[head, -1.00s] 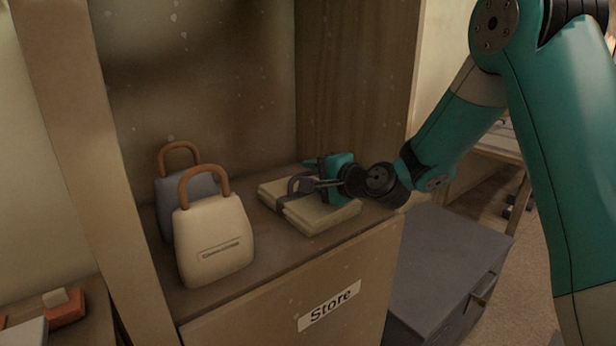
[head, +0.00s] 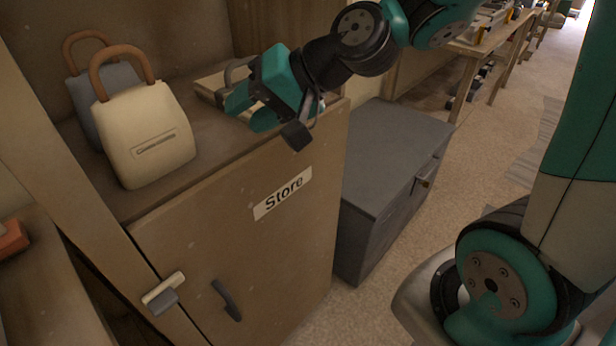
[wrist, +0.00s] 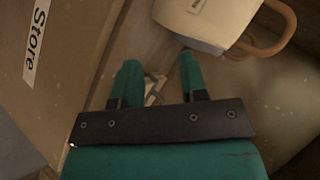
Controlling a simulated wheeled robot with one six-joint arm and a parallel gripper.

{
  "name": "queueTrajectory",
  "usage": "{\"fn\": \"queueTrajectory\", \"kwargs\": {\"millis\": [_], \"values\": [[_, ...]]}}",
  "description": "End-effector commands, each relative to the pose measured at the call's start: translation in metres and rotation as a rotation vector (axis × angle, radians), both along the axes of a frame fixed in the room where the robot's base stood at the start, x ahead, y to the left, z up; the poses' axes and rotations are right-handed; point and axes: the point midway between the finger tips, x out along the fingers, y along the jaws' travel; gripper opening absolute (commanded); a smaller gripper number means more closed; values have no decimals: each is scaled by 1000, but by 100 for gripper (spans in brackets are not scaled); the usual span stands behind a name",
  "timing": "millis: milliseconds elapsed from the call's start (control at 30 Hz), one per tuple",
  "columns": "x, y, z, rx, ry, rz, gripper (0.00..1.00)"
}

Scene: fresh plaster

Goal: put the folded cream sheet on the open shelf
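The folded cream sheet (head: 211,83) lies on the open shelf (head: 203,125), towards its right end in the head view. My arm and gripper hide much of it. My gripper (head: 246,112) is in front of the sheet, near the shelf's front edge, tilted down and to the left. In the wrist view the two teal fingers of my gripper (wrist: 158,66) stand apart with nothing held between them.
A cream bag (head: 147,135) with a brown handle stands on the shelf's left part, a grey bag (head: 84,92) behind it. Below is a door labelled Store (head: 283,193), with a dark handle (head: 226,299) and pale latch (head: 163,293). A grey cabinet (head: 385,160) stands to the right.

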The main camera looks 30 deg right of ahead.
Motion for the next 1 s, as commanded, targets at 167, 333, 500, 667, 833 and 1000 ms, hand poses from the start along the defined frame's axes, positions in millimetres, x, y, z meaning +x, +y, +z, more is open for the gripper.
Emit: {"fn": "queueTrajectory", "kwargs": {"millis": [167,333,500,667,833,1000], "values": [[-102,23,-13,-396,21,491,40],[-156,10,-17,-595,52,750,40],[-169,3,-18,-641,68,814,40],[-168,3,-18,-640,70,812,40],[-168,4,0,-638,69,811,40],[-168,4,16,-638,69,810,40]]}}
